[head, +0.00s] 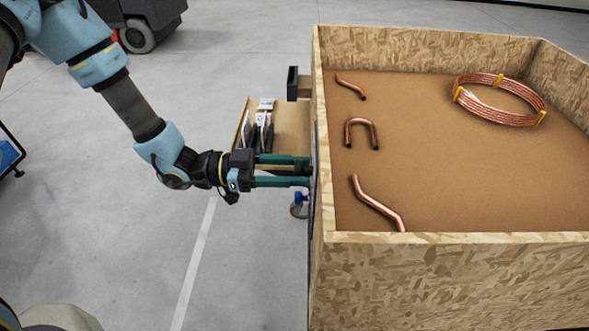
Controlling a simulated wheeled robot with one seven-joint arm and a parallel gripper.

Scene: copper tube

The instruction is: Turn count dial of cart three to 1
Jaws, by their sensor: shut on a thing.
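The cart is a large chipboard crate (450,239) on the right in the head view. My gripper (304,170) reaches level to its left side, with two green fingers. The fingers are shut on a small dark part at the crate's side, which I take for the count dial (303,167). The dial's face, its numbers and its pointer are hidden, so its setting cannot be read. No cart number shows.
A small wooden shelf (290,122) with upright dark items and a black bracket (292,83) sit just behind my gripper. A caster (298,207) is below. The crate holds bent copper tubes (378,204) and a copper coil (500,116).

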